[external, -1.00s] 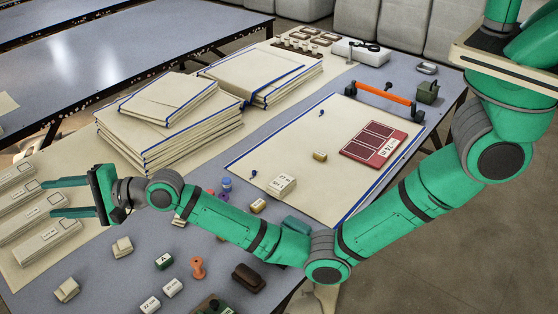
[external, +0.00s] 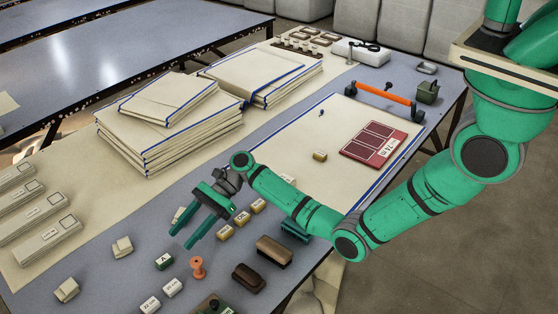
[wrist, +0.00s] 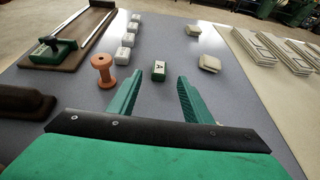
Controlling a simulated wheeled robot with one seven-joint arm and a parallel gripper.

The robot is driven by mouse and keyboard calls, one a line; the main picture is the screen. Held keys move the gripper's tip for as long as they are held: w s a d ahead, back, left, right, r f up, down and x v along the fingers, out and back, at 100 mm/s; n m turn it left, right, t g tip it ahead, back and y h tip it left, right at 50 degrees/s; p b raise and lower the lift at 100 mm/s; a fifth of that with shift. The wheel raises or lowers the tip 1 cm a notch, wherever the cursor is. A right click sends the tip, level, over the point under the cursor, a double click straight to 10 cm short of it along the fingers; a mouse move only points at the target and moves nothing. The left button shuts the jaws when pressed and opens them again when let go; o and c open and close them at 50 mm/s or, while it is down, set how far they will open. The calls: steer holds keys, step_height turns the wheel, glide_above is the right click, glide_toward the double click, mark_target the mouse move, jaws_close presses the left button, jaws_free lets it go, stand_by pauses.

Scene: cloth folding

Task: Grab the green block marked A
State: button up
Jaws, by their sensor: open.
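The green block marked A (external: 164,261) lies on the grey table near its front left, with its pale lettered label facing up. It also shows in the wrist view (wrist: 158,71), ahead of my fingertips and roughly between their lines, a little toward the left finger. My gripper (external: 183,241) is open and empty above the table, behind and to the right of the block in the external view. Both green fingers show in the wrist view (wrist: 156,78) and do not touch the block.
An orange spool (external: 197,267) stands close beside the block. White labelled blocks (external: 172,287), a dark brown brush-like block (external: 248,278) and cream blocks (external: 122,247) lie around it. Stacked folded cloths (external: 170,120) are behind. Table between gripper and block looks clear.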

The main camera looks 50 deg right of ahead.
mark_target(165, 258)
steer(key=shift+x, duration=3.85)
steer(key=shift+f, duration=0.1)
steer(key=shift+c, duration=0.6)
steer(key=c, duration=1)
